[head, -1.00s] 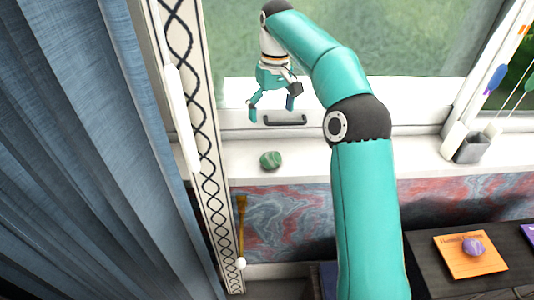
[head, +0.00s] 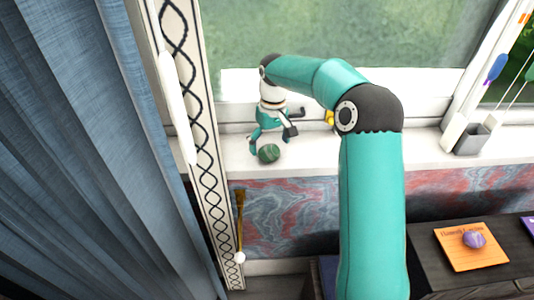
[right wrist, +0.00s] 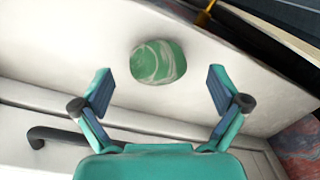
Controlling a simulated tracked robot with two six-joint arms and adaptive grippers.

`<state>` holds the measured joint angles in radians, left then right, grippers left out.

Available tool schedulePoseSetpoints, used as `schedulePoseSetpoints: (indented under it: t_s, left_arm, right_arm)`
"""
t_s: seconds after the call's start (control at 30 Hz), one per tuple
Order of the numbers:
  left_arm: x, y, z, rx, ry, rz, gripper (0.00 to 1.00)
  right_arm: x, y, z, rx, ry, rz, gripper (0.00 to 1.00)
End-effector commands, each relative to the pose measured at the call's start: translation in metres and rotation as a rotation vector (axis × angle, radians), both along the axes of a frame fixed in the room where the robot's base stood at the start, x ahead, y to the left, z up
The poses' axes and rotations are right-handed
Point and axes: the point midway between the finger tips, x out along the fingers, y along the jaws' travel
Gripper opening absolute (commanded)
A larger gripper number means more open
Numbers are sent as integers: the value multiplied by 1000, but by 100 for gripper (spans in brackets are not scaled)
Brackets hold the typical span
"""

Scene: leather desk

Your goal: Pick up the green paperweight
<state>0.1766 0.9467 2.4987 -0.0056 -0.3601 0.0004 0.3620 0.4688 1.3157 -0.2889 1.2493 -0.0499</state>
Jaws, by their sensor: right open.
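The green paperweight (head: 269,153) is a rounded, marbled stone with pale streaks. It rests on the white windowsill near the left window frame. In the right wrist view the paperweight (right wrist: 158,62) lies ahead of the fingers, between their lines and a little nearer the left finger. My right gripper (head: 272,140) is open and empty, just above and behind the paperweight in the head view. Its two spread fingers also show in the right wrist view (right wrist: 160,85), with no visible contact with the stone. My left gripper is not in view.
A dark window handle (right wrist: 65,135) is close to the gripper. The patterned frame strip (head: 207,185) and blue curtain (head: 90,160) stand at left. A grey cup (head: 471,139) is on the sill at right. A purple stone (head: 474,240) lies on an orange book (head: 455,258).

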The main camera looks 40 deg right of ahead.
Motion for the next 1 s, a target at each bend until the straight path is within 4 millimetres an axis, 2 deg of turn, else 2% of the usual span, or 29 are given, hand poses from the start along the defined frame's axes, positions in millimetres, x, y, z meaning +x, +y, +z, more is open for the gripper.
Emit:
schedulePoseSetpoints:
  t_s: [0.1, 0.2, 0.47, 0.57, 0.9, 0.93, 1.0]
  left_arm:
    - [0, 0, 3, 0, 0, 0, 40]
    - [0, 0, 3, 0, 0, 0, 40]
    - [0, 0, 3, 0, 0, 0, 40]
    - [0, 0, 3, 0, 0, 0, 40]
    - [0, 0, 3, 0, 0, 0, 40]
    - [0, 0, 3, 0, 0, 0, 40]
    - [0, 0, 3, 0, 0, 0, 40]
  right_arm:
    - [-2, -1, -17, 2, 4, 0, 98]
    - [-2, -1, -27, 1, 2, 0, 98]
    - [-2, 0, -30, 0, 0, 0, 98]
    - [-2, 0, -30, 0, 0, 0, 84]
    - [-2, 0, -30, 0, 0, 0, 28]
    - [-1, 0, -29, 0, -1, 0, 24]
    - [-1, 0, -29, 0, -1, 0, 24]
